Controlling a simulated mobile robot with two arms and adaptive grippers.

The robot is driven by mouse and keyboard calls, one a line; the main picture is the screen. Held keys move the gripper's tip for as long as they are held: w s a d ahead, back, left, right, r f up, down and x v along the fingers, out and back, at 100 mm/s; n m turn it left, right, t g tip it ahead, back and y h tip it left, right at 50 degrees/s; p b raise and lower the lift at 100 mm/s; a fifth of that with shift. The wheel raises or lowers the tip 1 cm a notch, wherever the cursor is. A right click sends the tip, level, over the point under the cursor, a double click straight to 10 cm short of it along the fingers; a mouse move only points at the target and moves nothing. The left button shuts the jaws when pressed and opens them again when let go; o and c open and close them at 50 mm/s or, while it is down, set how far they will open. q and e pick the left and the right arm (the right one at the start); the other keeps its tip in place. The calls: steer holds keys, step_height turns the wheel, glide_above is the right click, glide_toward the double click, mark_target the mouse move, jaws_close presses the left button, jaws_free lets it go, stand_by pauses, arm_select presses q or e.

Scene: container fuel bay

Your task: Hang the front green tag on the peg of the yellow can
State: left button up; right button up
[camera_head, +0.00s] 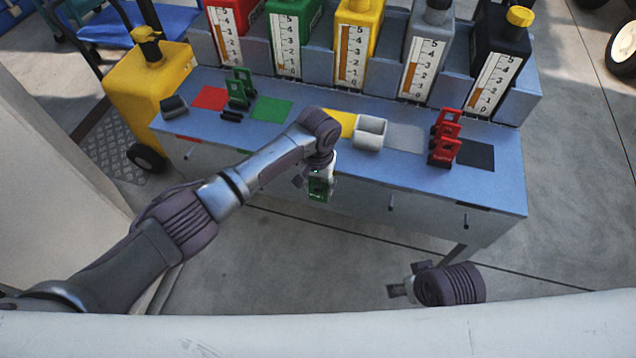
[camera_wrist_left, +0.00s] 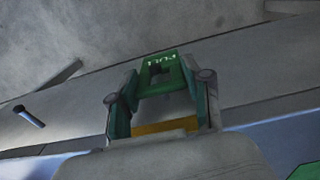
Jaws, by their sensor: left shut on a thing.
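My left gripper (camera_head: 317,178) is shut on a green tag (camera_head: 319,190), holding it in front of the bench's front edge. In the left wrist view the tag (camera_wrist_left: 160,75) sits between the two fingers, white lettering at its top. The yellow can (camera_head: 357,20) stands in the back row, with a white scale on its front. Its yellow patch (camera_head: 341,122) lies on the bench top, partly behind my arm. Small pegs (camera_head: 390,204) stick out of the bench front; I cannot make out one below the yellow patch. My right gripper (camera_head: 399,290) is low at the front, its jaws unclear.
A larger yellow container (camera_head: 140,85) stands left. The floor in front is clear.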

arm_select(q)
steer(key=o, duration=1)
steer(key=shift+r, duration=0.1)
step_height(320, 180, up, 12)
steer(key=shift+f, duration=0.1)
